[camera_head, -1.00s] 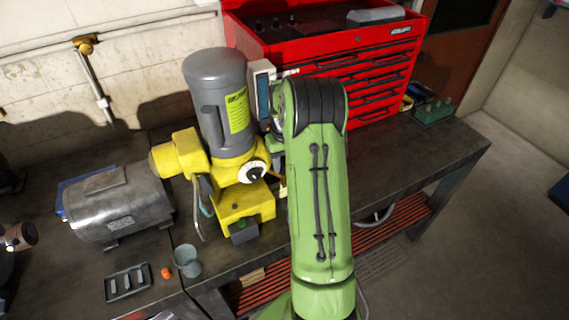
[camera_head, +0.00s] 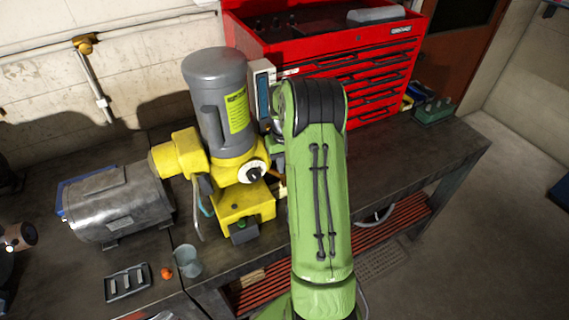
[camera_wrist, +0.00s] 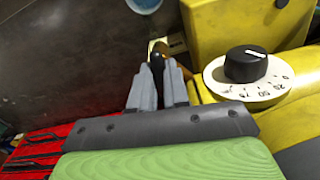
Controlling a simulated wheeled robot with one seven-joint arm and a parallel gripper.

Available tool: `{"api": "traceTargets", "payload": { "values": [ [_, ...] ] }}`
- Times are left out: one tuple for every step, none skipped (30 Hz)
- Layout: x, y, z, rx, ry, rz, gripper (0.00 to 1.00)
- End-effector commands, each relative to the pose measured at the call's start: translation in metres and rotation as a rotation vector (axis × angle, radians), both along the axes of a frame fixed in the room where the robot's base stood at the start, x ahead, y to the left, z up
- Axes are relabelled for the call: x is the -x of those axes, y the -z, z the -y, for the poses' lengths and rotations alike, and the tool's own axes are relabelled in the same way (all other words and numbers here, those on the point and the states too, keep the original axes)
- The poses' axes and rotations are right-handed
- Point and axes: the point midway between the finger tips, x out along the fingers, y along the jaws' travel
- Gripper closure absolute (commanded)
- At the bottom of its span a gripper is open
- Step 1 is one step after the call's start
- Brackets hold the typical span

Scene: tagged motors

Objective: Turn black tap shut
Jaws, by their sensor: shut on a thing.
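The black tap (camera_wrist: 157,62) shows in the wrist view as a dark handle between my fingertips, with a brass-coloured part just behind it to the right. My gripper (camera_wrist: 157,82) is shut on this handle, one grey finger on each side. The fingers hide part of the handle, so its exact angle is hard to tell. In the head view my green arm covers the tap and most of my gripper, just right of the yellow and grey motor (camera_head: 222,110).
A black knob (camera_wrist: 246,64) on a white numbered dial sits close right of my fingers on the yellow housing. The red tool chest (camera_head: 350,65) stands behind. A grey motor (camera_head: 115,205), a cup (camera_head: 187,262) and a black tray (camera_head: 128,284) are on the left of the bench.

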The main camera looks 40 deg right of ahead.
Motion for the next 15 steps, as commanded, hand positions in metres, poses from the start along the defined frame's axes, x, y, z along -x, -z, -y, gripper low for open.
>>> {"api": "traceTargets", "payload": {
  "values": [
    [-0.0005,0.0001,0.0002,0.001,0.018,0.002,1.0],
    [-0.0005,0.0001,0.0002,0.001,0.034,0.002,1.0],
    [-0.0004,0.0001,0.0003,0.001,0.056,0.002,1.0],
    [-0.0005,0.0002,0.0003,0.002,0.075,0.002,1.0],
    [-0.0005,0.0002,0.0003,0.002,0.096,0.002,1.0],
    [-0.0006,0.0003,0.0004,0.002,0.125,0.002,1.0],
    [-0.0006,0.0003,0.0004,0.002,0.149,0.002,1.0],
    [-0.0007,0.0003,0.0004,0.002,0.174,0.002,1.0],
    [-0.0007,0.0004,0.0004,0.003,0.209,0.003,1.0],
    [-0.0007,0.0004,0.0004,0.003,0.237,0.003,1.0],
    [-0.0007,0.0005,0.0004,0.002,0.265,0.004,1.0],
    [-0.0007,0.0005,0.0004,0.001,0.303,0.003,1.0],
    [-0.0006,0.0006,0.0004,0.001,0.332,0.003,1.0],
    [-0.0006,0.0006,0.0004,0.001,0.361,0.003,1.0],
    [-0.0006,0.0006,0.0003,0.001,0.398,0.003,1.0]
  ]
}}
